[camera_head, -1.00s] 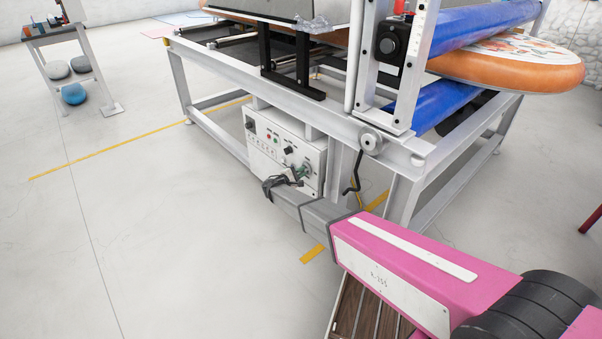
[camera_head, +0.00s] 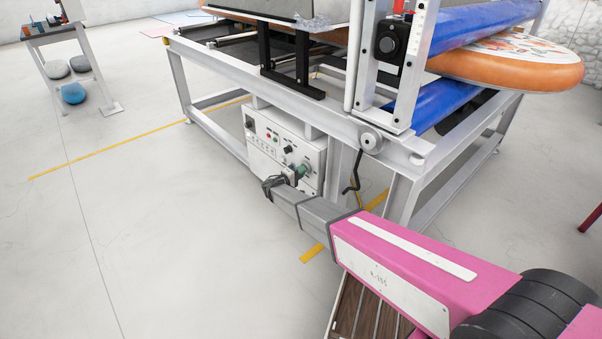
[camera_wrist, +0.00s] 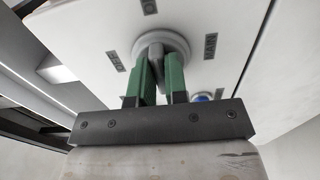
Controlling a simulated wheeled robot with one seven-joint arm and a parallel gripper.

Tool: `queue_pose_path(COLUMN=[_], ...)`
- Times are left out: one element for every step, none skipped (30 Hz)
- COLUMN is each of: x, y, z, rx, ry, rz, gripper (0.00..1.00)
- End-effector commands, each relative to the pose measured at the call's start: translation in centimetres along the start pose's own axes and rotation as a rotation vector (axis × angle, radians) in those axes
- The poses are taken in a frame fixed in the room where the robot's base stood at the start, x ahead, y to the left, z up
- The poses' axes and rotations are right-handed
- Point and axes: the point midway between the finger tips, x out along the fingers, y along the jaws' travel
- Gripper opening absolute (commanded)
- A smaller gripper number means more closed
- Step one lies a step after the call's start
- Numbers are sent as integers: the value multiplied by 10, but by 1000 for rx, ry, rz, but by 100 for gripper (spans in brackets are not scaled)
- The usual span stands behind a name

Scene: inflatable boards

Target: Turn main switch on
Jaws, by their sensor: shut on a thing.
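The main switch is a round white-grey knob (camera_wrist: 163,46) with a raised grey grip bar, on the front of a white control box (camera_head: 262,150) under the machine frame. In the wrist view, the labels around the knob appear rotated; one beside it reads MAIN. My gripper (camera_wrist: 160,75) has green fingers, one on each side of the grip bar, shut on it. In the head view, my gripper (camera_head: 299,171) is at the lower right of the box front, and it hides much of the knob there.
A blue button (camera_wrist: 201,98) lies behind my right finger in the wrist view. The box also bears small knobs and buttons. A hanging black crank (camera_head: 354,175) and a frame leg (camera_head: 404,200) stand right of the box. Open floor (camera_head: 150,240) lies to the left.

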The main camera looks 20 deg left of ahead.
Motion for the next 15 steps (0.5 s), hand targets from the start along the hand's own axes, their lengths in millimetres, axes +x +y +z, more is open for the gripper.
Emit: queue_pose_path(x=[-1,-1,-1,-1,-1,-1,-1,-1,-1,-1,-1,-1,-1,-1,-1], y=[-1,-1,-1,-1,-1,-1,-1,-1,-1,-1,-1,-1,-1,-1,-1], z=[1,1,1,1,1,1,1,1,1,1,1,1,1,1,1], rx=[5,6,7,8,8,8,8,8,8,8,8,8,8,8,7], ry=[0,0,0,0,0,0,0,0,0,0,0,0,0,0,0], rz=[-3,-3,-3,-3,-3,-3,-3,-3,-3,-3,-3,-3,-3,-3,-3], gripper=[0,0,0,0,0,0,0,0,0,0,0,0,24,33,39])
